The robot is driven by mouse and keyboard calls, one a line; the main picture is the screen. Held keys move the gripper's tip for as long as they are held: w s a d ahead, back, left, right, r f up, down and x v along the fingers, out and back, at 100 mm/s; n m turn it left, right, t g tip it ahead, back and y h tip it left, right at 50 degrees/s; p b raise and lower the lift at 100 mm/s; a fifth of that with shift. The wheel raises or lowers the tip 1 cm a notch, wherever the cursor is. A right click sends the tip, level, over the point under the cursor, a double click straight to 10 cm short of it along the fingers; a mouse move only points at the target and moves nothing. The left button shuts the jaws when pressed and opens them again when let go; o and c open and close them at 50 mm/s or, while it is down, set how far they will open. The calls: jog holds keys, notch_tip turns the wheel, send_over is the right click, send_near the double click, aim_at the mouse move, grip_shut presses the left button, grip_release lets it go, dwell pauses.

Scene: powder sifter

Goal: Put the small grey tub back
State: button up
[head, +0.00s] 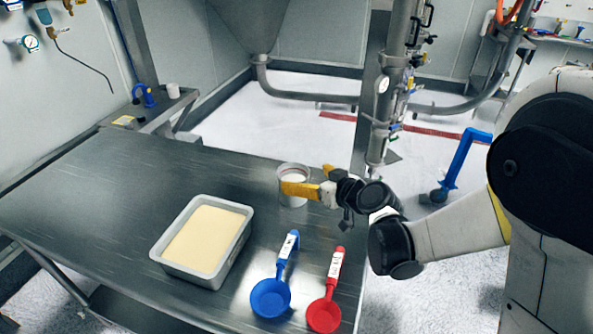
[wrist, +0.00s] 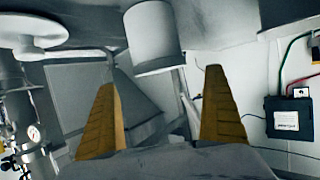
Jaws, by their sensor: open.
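The small grey tub (head: 291,203) stands upright near the right edge of the steel table, with a pale inside showing. My gripper (head: 304,178) is at the tub, with its yellow fingers apart and one finger crossing in front of it. In the wrist view the tub (wrist: 154,42) appears at the top, between the lines of the two fingers (wrist: 160,78) and apart from both in the picture. Nothing is held. I cannot tell whether the fingertips reach around its sides.
A rectangular metal pan of cream powder (head: 240,243) stands on the steel table (head: 110,190). A blue scoop (head: 270,297) and a red scoop (head: 324,314) lie near the front edge. A small white cup (head: 173,91) sits on the side bench. The table's left part is clear.

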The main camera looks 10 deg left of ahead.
jog(key=s+d+r+m+h, duration=0.2)
jog(key=s+d+m+h, duration=0.1)
jog(key=s+d, duration=0.5)
jog(key=s+d+r+m+g+h, duration=0.1)
jog(key=s+d+r+m+h, duration=0.1)
jog(key=s+d, duration=0.7)
jog(key=s+d+r+m+g+h+p, duration=0.1)
jog(key=s+d+r+m+h, duration=0.2)
jog(key=s+d, duration=0.6)
jog(key=shift+d+m+h, duration=0.3)
jog(key=shift+d+h, duration=0.6)
jog(key=shift+d, duration=0.05)
